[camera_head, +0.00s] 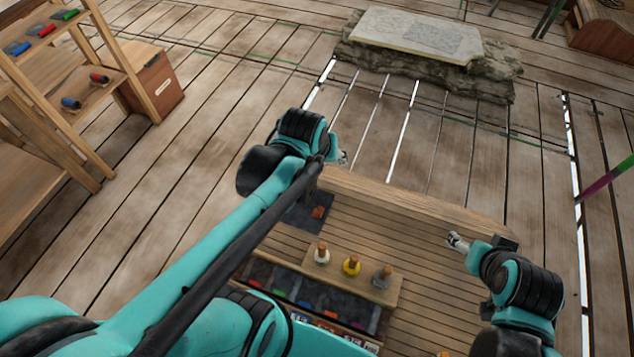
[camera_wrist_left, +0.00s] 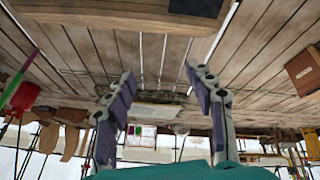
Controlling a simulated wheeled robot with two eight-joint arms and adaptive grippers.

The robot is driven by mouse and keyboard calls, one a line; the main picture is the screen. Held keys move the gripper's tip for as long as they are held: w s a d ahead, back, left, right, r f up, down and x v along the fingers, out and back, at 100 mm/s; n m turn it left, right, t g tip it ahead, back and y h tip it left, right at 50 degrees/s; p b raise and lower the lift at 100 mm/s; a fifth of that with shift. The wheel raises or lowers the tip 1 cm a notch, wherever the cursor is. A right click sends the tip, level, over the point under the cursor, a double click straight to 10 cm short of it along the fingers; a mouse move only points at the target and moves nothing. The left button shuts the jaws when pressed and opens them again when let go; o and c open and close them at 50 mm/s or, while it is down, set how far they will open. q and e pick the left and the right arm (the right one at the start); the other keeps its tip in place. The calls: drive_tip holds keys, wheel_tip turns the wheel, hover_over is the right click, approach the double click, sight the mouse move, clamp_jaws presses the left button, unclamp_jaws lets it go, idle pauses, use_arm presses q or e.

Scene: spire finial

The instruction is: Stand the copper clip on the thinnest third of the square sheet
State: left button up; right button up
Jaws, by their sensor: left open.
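I cannot make out the copper clip for certain. A small orange-red piece (camera_head: 318,212) lies on a dark panel (camera_head: 303,221) on the bench, partly behind my left arm; I cannot tell whether these are the clip and the sheet. My left gripper (camera_head: 342,158) is beyond the bench's far left corner, small in the head view. In the left wrist view its two fingers (camera_wrist_left: 160,76) are spread apart with nothing between them. My right gripper (camera_head: 457,241) is over the right part of the bench, away from the panel; its finger gap is too small to read.
A wooden strip (camera_head: 285,241) on the bench (camera_head: 405,222) bears white, yellow and grey knobbed pieces. Coloured pieces lie in a dark tray in front. A pale slab (camera_head: 400,35) rests on rough stone at the back. A shelf (camera_head: 98,55) stands left. Planked floor between is clear.

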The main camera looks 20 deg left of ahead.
use_arm(q)
drive_tip(key=s+d+r+m+t, duration=0.1)
drive_tip(key=s+m, duration=0.3)
drive_tip(key=s, duration=0.4)
drive_tip(key=shift+d+r+t, duration=0.15)
drive_tip(key=shift+d+t, duration=0.05)
drive_tip(key=shift+t, duration=0.2)
idle(0.7)
